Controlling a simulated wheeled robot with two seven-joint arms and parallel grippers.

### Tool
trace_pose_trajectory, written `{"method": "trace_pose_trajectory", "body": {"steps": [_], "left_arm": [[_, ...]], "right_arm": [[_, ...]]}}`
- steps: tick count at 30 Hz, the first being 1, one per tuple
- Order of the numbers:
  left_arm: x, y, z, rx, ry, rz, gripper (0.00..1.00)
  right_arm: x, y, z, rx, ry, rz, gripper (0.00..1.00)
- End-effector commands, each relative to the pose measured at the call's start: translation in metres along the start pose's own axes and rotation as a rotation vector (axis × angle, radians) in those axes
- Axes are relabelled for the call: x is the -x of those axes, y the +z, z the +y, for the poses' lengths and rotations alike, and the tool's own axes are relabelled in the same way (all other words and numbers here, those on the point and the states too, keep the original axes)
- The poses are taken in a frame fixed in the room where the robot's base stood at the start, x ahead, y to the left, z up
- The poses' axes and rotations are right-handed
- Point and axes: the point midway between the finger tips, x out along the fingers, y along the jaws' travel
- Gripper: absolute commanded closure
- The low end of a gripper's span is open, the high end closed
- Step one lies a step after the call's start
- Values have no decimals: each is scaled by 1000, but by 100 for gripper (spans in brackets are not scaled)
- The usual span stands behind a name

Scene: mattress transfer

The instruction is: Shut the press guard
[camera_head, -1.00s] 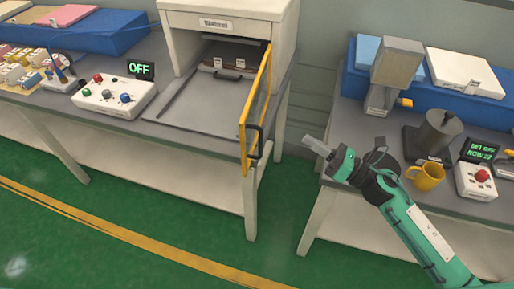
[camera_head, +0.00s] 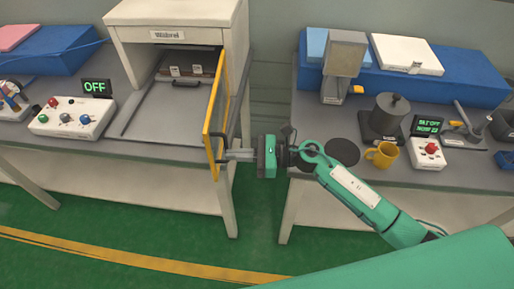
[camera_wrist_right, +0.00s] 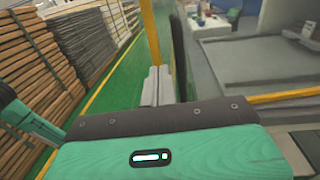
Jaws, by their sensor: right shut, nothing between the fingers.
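The press (camera_head: 172,36) is a white housing on the left table, with a grey bed in front of its opening. Its guard (camera_head: 217,105) is a yellow-framed clear panel, swung open on the right side of the housing and standing out toward me. A dark handle (camera_head: 218,146) sits on the guard near its free end. My right gripper (camera_head: 229,155) is shut and empty, its fingertips at the guard's handle; I cannot tell whether they touch. In the right wrist view the closed fingers (camera_wrist_right: 158,85) point at the yellow frame (camera_wrist_right: 150,32). My left gripper is not in view.
A control box (camera_head: 75,117) and an OFF display (camera_head: 96,88) stand left of the press. The right table holds a yellow mug (camera_head: 381,154), a dark pot (camera_head: 390,112) and a red-button box (camera_head: 428,152). A gap separates the tables.

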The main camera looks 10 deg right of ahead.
Motion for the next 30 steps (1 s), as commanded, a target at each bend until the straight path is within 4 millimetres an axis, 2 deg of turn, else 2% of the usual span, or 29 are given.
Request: {"method": "trace_pose_trajectory", "body": {"steps": [1,7,23,30], "left_arm": [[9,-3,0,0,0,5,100],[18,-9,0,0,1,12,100],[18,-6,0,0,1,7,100],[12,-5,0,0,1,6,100]], "right_arm": [[-9,5,0,-2,0,-3,100],[-29,2,0,-1,-2,-1,100],[-36,-1,-1,-1,-2,-1,100],[-56,-2,0,-1,-1,-2,100]]}}
